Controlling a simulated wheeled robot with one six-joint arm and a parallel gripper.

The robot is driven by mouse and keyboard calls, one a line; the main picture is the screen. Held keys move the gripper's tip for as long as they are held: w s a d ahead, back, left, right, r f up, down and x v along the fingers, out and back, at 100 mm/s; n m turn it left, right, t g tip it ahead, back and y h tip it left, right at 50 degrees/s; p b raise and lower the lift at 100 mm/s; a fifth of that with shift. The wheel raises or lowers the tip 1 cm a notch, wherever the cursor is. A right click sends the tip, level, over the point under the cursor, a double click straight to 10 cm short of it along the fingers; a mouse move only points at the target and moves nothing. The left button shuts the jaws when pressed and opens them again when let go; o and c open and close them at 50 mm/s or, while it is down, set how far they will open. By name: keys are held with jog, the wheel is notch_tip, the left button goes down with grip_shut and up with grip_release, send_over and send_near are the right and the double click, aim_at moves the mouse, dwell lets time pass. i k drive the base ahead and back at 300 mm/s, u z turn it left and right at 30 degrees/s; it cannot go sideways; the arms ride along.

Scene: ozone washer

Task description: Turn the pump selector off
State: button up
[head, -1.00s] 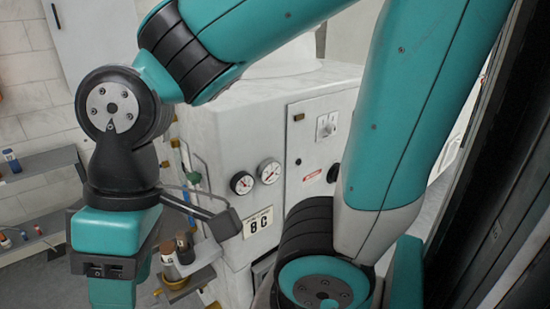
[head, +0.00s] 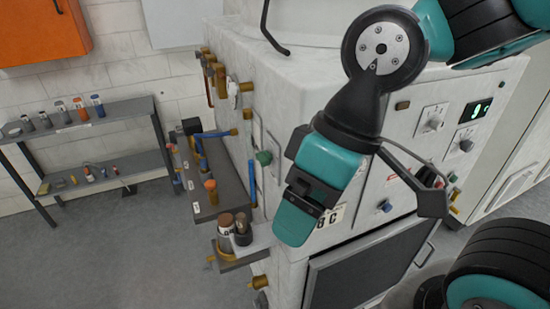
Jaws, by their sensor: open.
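Two pale plates with rotary knobs sit on the upper front of the white washer cabinet in the head view. The left knob (head: 434,122) is light. The right knob (head: 466,145) is grey, below a green-lit display (head: 477,110). Their labels are too small to read, so I cannot tell which is the pump selector, or its setting. My gripper (head: 365,172) hangs in front of the cabinet, left of and below both knobs, touching neither.
Valves and blue pipes line the cabinet's left side, with brown bottles (head: 232,228) on a small ledge (head: 262,238). A dark door (head: 360,270) is below the panel. A shelf unit (head: 90,127) with small bottles stands at the left wall. The floor between is clear.

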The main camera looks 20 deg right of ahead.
aim_at(264, 159)
jog(key=z, duration=1.5)
jog(key=k, duration=1.35)
jog(key=u, duration=1.4)
jog(key=i, duration=0.5)
jog(key=u, duration=0.05)
